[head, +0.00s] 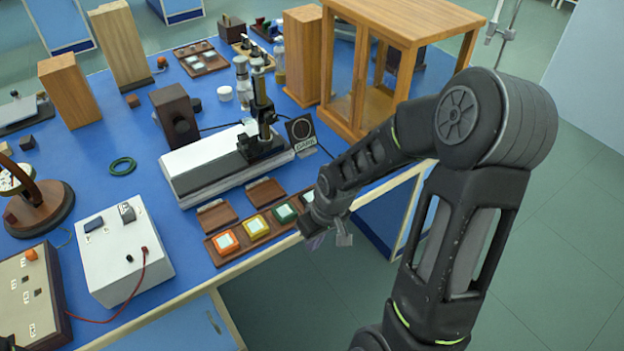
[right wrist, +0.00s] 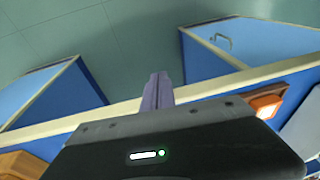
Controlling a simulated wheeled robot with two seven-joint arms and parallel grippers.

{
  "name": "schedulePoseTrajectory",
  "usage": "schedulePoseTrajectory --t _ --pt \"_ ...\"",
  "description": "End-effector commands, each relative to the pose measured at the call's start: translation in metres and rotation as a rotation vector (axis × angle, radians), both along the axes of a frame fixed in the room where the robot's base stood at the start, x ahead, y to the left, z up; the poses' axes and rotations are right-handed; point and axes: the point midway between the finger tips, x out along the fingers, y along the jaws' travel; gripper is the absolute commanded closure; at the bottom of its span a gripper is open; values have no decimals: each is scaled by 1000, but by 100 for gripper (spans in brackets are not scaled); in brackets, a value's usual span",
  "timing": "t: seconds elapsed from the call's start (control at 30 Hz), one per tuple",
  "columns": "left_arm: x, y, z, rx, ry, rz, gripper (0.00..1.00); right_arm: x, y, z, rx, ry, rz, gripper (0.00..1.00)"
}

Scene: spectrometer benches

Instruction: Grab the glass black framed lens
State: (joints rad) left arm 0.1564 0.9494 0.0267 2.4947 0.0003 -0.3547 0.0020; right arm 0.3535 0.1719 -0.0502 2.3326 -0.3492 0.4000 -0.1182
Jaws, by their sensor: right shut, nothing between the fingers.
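In the head view a tray (head: 250,240) at the bench's front edge holds a row of square framed glass pieces: orange (head: 226,242), yellow (head: 256,226), green (head: 285,212), and one at the right end (head: 308,196) partly behind my arm, its frame colour unclear. I cannot pick out a black framed lens for certain. My right gripper (head: 327,241) is shut and empty, just off the front edge, right of the tray. In the right wrist view its fingers (right wrist: 158,91) are together near the bench edge, with an orange framed piece (right wrist: 268,104) to the right.
A white-based instrument (head: 220,170) stands behind the tray, with a black square sign (head: 301,132) beside it. A wooden glazed case (head: 400,45) stands at the back right. A white box (head: 125,250) with a red wire is at left. Floor is open at right.

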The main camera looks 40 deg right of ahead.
Motion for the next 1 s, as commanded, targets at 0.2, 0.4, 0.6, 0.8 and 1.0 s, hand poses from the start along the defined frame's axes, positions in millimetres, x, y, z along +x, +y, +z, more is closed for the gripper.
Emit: schedulePoseTrajectory --t 0.2,0.4,0.6,0.8,1.0 --pt "-1 0 9 1 2 0 64 -15 -63 63 -109 5 -22 100" --pt "-1 0 9 1 2 0 64 -17 -67 65 -116 10 -22 100" --pt "-1 0 9 1 2 0 64 -16 -66 65 -115 10 -22 100" --pt "-1 0 13 2 3 0 64 -4 -66 66 -115 10 -21 100" --pt "-2 1 21 3 5 1 64 26 -67 67 -114 10 -20 100"
